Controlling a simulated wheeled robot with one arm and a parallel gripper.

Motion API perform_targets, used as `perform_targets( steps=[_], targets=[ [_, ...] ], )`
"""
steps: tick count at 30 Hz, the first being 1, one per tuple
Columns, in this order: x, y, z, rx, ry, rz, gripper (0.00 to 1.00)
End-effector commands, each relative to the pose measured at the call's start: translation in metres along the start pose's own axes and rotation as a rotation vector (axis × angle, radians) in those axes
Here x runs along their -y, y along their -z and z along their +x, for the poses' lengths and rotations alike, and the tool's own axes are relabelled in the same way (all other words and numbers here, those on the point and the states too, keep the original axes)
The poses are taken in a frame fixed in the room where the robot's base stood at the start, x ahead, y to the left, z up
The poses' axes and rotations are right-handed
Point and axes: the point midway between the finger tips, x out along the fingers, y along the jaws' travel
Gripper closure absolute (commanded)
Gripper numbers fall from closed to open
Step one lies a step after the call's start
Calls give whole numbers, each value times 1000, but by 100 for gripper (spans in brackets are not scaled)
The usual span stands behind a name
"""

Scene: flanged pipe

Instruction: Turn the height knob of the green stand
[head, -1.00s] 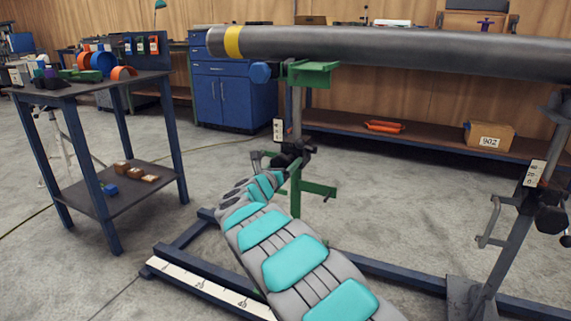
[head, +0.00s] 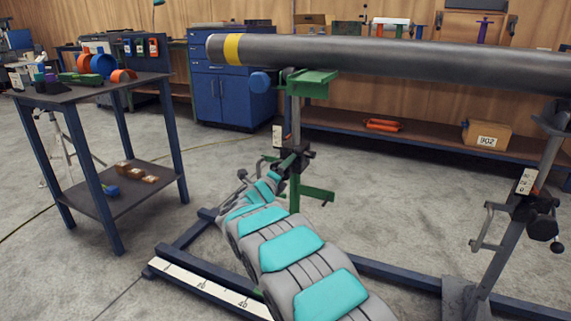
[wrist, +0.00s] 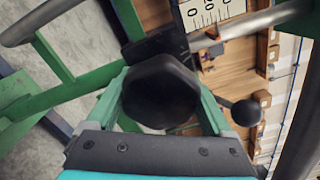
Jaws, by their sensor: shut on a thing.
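My gripper (wrist: 161,80) is shut on the knob, with one green finger on each side. In the head view my arm reaches to the stand's clamp, and the wrist hides the fingers and knob. A white number scale (wrist: 212,12) shows beyond the knob.
A second stand (head: 505,235) with a black knob and crank is at the right. A blue floor rail (head: 190,235) with a scale strip runs at the front. A loaded side table (head: 130,85) stands left. Open floor lies between table and stand.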

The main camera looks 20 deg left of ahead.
Motion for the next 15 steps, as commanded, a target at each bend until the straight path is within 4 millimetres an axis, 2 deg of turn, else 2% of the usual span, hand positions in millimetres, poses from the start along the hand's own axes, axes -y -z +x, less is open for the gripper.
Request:
perform_targets(
  steps=[1, 15],
  targets=[
    [4, -5, -1, 6, 0, -44, 70],
    [5, -5, -1, 5, 2, -461, 70]
  ],
)
